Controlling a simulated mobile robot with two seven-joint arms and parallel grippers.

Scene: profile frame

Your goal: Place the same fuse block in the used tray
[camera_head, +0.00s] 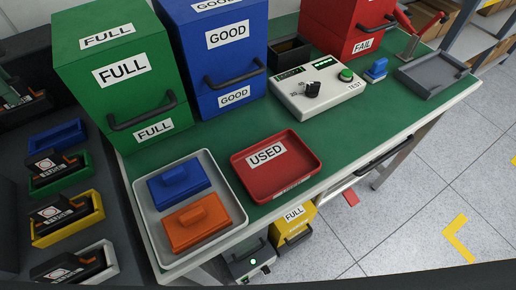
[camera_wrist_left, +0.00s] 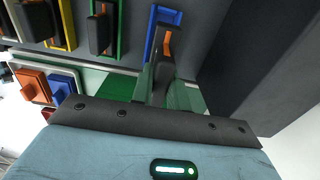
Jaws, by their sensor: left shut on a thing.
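The red tray labelled USED (camera_head: 308,171) sits empty on the green table's front part in the head view. A white tray (camera_head: 150,243) beside it holds a blue block (camera_head: 178,186) and an orange block (camera_head: 196,222), each with a raised grip. My left gripper (camera_wrist_left: 163,82) is shut on a black block with an orange piece (camera_wrist_left: 167,43), in front of the blue holder (camera_wrist_left: 150,28). In the head view that block (camera_head: 22,100) is at the left edge, above the blue holder; the gripper is mostly cut off. Which block the task means is not clear. My right gripper is out of view.
Yellow (camera_head: 68,228) and green holders (camera_head: 62,181) with black blocks line the left shelf. Green FULL (camera_head: 120,70), blue GOOD (camera_head: 215,60) and red FAIL cabinets (camera_head: 345,25) stand behind. A tester (camera_head: 318,90) and a grey tray (camera_head: 434,74) are right. Table beside the red tray is clear.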

